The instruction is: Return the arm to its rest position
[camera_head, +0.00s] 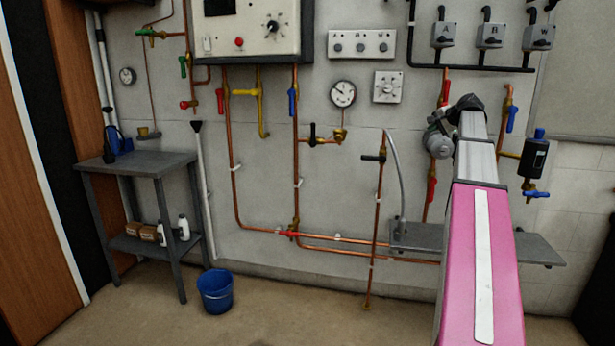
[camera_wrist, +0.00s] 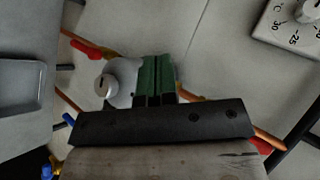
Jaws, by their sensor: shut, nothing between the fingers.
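My arm, with a pink link and a grey link, reaches up and away at the right of the head view toward the wall pipes. My gripper (camera_wrist: 158,62) shows in the wrist view as two green fingers close together on a dark bar, with nothing held. A round grey pump-like unit (camera_head: 438,142) on a copper pipe is just left of the arm's end. It shows behind and left of the fingers in the wrist view (camera_wrist: 121,82); contact cannot be told.
A grey wall shelf (camera_head: 543,249) lies behind the arm. A black bottle-like unit (camera_head: 534,158) hangs at the right. Copper pipes, a gauge (camera_head: 343,93) and a dial plate (camera_head: 388,87) are left. A grey table (camera_head: 140,164) and blue bucket (camera_head: 215,291) stand farther left; the floor in front is clear.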

